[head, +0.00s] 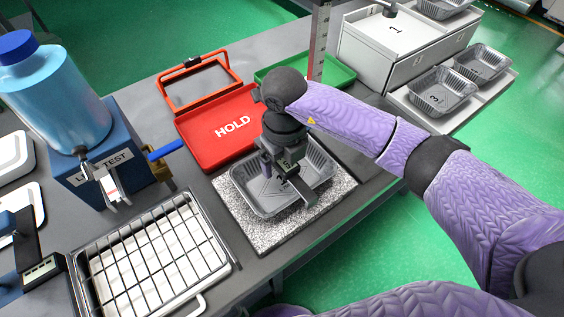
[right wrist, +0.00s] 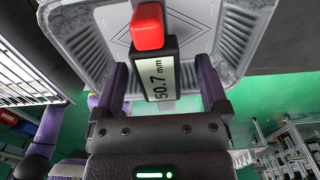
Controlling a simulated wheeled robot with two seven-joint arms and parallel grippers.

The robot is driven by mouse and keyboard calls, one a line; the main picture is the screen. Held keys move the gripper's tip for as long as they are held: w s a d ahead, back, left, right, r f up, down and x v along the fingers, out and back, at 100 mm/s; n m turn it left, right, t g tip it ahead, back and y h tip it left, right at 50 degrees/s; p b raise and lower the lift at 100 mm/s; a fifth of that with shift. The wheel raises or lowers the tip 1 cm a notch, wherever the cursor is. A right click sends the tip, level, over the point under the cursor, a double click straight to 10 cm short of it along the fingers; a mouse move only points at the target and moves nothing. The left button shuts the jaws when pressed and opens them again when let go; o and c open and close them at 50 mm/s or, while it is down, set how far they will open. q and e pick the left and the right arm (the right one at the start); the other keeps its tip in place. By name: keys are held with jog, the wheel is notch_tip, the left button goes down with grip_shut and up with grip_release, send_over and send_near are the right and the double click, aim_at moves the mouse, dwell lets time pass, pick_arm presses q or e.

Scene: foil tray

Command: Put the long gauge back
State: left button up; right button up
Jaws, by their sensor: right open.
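A small dark gauge (right wrist: 161,75) with a red end and a display reading 50.7 mm shows in the right wrist view. It lies between the fingers of my right gripper (right wrist: 165,88), with a gap on each side. The fingers are spread and do not close on it. In the head view my right gripper (head: 283,183) is over the grey foil tray (head: 318,168), which sits on a speckled plate (head: 258,238). The arm and gripper largely hide the gauge there; I cannot tell what it rests on. My left gripper is not in view.
A red HOLD tray (head: 205,143) and a green tray (head: 340,76) lie behind. A marked upright post (head: 319,42) stands near my right forearm. A blue leak tester (head: 105,170) and a wire rack (head: 155,258) are left.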

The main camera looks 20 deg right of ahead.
jog(key=shift+f, duration=0.7)
jog(key=shift+r, duration=0.1)
grip_shut()
